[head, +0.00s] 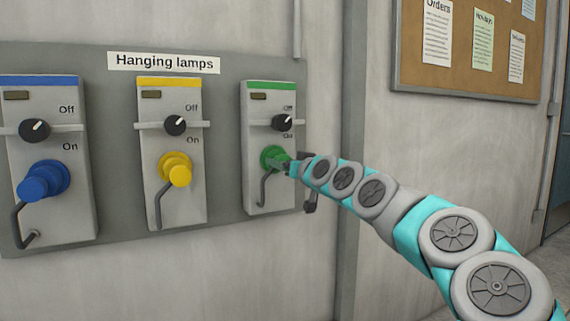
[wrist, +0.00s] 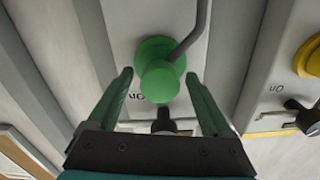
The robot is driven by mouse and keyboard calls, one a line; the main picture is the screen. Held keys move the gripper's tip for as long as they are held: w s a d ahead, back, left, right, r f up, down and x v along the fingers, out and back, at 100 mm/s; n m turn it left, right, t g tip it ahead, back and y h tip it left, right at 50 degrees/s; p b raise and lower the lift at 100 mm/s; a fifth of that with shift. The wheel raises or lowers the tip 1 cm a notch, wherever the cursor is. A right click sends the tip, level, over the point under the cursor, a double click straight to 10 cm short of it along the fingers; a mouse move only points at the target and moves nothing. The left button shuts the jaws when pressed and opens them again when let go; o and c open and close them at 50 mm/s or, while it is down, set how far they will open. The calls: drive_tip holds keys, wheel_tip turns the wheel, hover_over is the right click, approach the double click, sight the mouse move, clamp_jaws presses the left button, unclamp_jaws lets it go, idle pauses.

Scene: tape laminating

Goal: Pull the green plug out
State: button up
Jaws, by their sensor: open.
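The green plug (head: 271,157) sits in the socket of the right-hand unit with the green stripe, below its knob (head: 282,122). A grey cable hangs from it. In the wrist view the green plug (wrist: 160,80) points toward the camera, on its round green socket. My gripper (head: 290,165) is at the plug in the head view and partly covers it. In the wrist view my gripper (wrist: 158,88) is open, with one finger on each side of the plug and a visible gap to both. Whether the fingertips reach past the plug's end is hard to tell.
A yellow plug (head: 178,172) and a blue plug (head: 40,182) sit in the units to the left. All three units are on a grey panel (head: 225,150) labelled "Hanging lamps". A notice board (head: 410,75) hangs at the upper right.

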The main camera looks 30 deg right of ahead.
clamp_jaws()
idle(0.6)
